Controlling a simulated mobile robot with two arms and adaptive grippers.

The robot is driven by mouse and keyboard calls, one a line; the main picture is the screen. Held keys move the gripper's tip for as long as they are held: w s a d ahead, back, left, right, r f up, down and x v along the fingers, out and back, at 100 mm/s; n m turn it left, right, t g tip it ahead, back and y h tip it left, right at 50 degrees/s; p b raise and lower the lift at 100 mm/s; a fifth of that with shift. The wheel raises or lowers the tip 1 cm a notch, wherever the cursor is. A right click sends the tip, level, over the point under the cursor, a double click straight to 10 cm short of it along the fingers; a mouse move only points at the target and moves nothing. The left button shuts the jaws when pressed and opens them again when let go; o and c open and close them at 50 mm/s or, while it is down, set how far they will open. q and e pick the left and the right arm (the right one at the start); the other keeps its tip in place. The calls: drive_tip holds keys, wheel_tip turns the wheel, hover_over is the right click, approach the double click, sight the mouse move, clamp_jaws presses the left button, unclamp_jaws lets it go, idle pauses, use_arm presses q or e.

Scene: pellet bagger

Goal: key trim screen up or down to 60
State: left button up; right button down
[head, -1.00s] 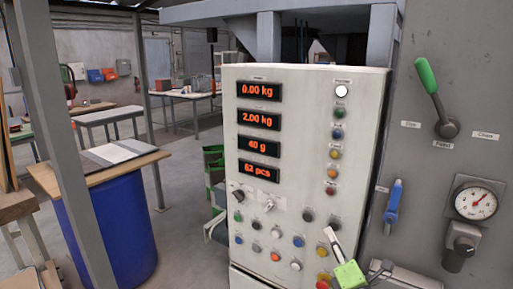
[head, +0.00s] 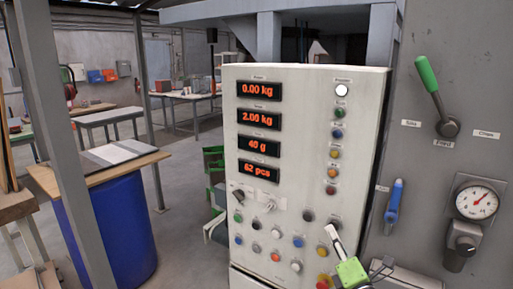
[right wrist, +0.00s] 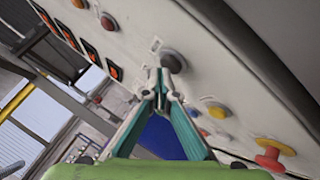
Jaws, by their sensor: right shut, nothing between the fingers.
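The panel (head: 300,110) carries a column of red-lit screens. They read 0.00 kg (head: 258,90), 2.00 kg (head: 259,117), 40 g (head: 259,145) and 62 pcs (head: 259,170). Their small labels are too blurred to read, so I cannot tell which is trim. My right gripper (head: 331,232) is shut and empty at the panel's lower right, just below a dark button (head: 334,220). In the right wrist view, the fingertips (right wrist: 162,88) are close to the dark grey button (right wrist: 173,61); I cannot tell whether they touch it. My left gripper is not in view.
Several coloured buttons and knobs surround the fingertips, including a red-and-yellow one (right wrist: 272,153). A green-handled lever (head: 428,78), a blue valve handle (head: 393,203) and a pressure gauge (head: 477,202) are on the grey wall to the right. A blue barrel (head: 120,225) stands left.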

drive_tip(key=shift+w+d, duration=0.15)
drive_tip(key=shift+w, duration=0.05)
drive_tip(key=shift+s, duration=0.15)
idle(0.3)
drive_tip(key=shift+s+a, duration=0.4)
drive_tip(key=shift+s, duration=0.1)
drive_tip(key=s+a+p, duration=0.1)
drive_tip(key=s+a, duration=0.2)
drive_tip(key=s, duration=0.2)
drive_tip(key=shift+a+p, duration=0.2)
drive_tip(key=shift+p, duration=0.1)
